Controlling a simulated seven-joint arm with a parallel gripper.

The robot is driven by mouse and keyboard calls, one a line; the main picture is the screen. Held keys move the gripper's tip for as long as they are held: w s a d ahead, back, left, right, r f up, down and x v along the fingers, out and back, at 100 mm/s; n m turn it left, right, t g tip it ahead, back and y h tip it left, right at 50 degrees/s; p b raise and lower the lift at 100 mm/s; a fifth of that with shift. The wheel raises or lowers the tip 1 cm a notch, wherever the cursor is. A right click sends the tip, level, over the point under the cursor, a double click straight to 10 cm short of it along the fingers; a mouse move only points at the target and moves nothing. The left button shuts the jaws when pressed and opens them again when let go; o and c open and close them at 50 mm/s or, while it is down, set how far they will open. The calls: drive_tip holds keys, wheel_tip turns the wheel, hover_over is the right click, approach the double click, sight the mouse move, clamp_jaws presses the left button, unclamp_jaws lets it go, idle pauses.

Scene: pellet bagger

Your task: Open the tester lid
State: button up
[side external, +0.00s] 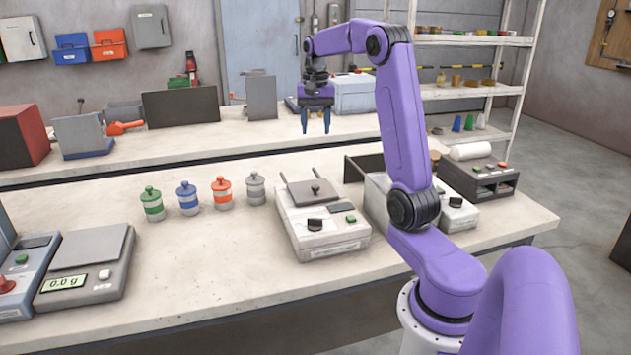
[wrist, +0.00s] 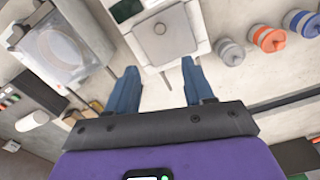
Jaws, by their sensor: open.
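The tester appears to be the white box (side external: 325,232) in the middle of the front bench, with a dark dial and a green button on its front. My gripper (side external: 316,126) is open and empty, pointing down, well above the bench and apart from the lid. Its two blue fingers (wrist: 158,78) stand apart below the lid in the wrist view.
Grey (side external: 256,189), orange (side external: 222,193), blue (side external: 187,198) and green (side external: 152,204) lidded jars stand left of the tester. A scale (side external: 88,262) is at far left.

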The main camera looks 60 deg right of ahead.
sight(315, 186)
wheel_tip(315, 186, down, 17)
drive_tip(key=shift+f, duration=0.1)
idle(0.5)
